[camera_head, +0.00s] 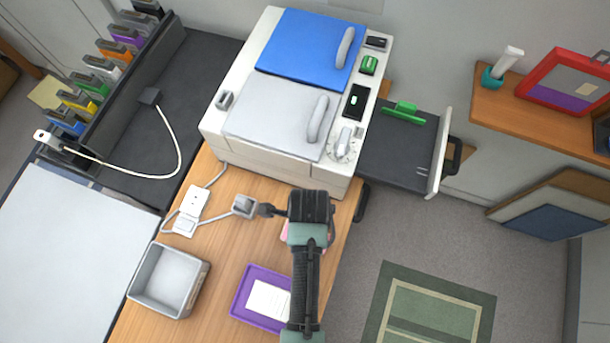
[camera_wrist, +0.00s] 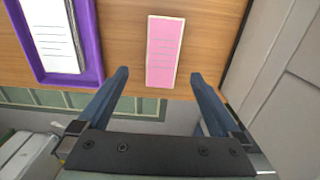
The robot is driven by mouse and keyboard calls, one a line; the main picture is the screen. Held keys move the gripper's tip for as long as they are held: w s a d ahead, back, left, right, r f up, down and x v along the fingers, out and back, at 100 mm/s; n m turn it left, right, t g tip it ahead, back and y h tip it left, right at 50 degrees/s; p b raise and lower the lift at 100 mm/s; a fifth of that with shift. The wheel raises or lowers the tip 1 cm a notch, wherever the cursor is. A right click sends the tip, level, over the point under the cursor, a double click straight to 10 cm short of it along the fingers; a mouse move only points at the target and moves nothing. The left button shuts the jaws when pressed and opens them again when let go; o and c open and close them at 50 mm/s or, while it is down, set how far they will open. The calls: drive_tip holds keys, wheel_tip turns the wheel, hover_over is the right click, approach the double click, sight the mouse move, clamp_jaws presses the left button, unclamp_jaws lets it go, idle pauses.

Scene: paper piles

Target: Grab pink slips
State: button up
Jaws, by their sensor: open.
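The pink slips (camera_wrist: 164,52) lie on the wooden desk as a narrow pink rectangle with faint printed lines and a pale border. In the head view only a sliver of pink (camera_head: 287,238) shows beside my arm, which hides the rest. My gripper (camera_wrist: 159,76) is open and empty, its two blue-grey fingers spread on either side of the slips' near end in the wrist view. I cannot tell how high it is above the desk. In the head view my gripper end (camera_head: 311,207) is over the desk in front of the white machine.
A purple tray (camera_head: 240,301) with white paper lies close by, also in the wrist view (camera_wrist: 92,40). A grey open bin (camera_head: 140,284) and a white corded device (camera_head: 194,201) stand left. The white machine (camera_head: 262,164) stands behind. The desk edge is close on the right.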

drive_tip(key=shift+w+a+f, duration=0.15)
drive_tip(key=shift+f, duration=1.45)
drive_tip(key=shift+w+a+f, duration=0.1)
drive_tip(key=shift+f, duration=1.5)
drive_tip(key=c, duration=1.5)
drive_tip(key=shift+o, duration=0.2)
drive_tip(key=shift+r, duration=0.15)
